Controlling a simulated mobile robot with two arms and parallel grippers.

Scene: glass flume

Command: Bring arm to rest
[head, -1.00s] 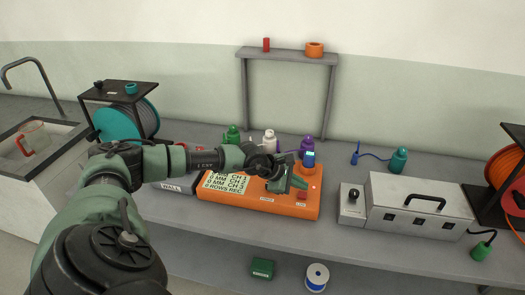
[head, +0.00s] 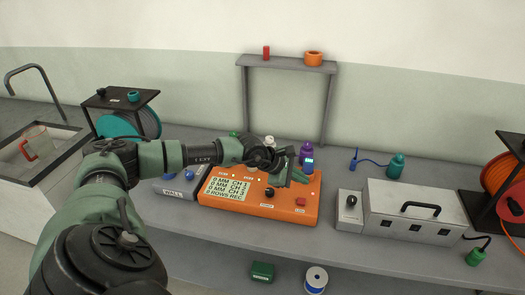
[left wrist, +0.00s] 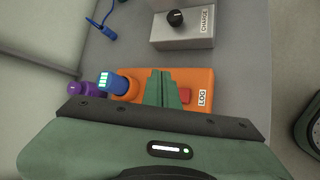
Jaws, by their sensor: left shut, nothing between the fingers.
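My left arm comes in from the left of the head view. Its gripper (head: 292,172) is over the back right part of the orange recorder box (head: 250,205). In the left wrist view the green fingers (left wrist: 163,88) are together and empty, with the box (left wrist: 205,78) beyond them. A red button (head: 301,202) on the box also shows beside the fingers in the wrist view (left wrist: 185,96). The box's display (head: 227,189) reads 0 MM on several channels and 0 ROWS REC. My right gripper is not in view.
Behind the gripper stand a blue plug (head: 308,164), a purple bottle (head: 306,149) and a grey frame (head: 328,105). A grey metal case (head: 415,208) sits to the right, a sink with a jug (head: 38,145) at far left. The bench's front strip is clear.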

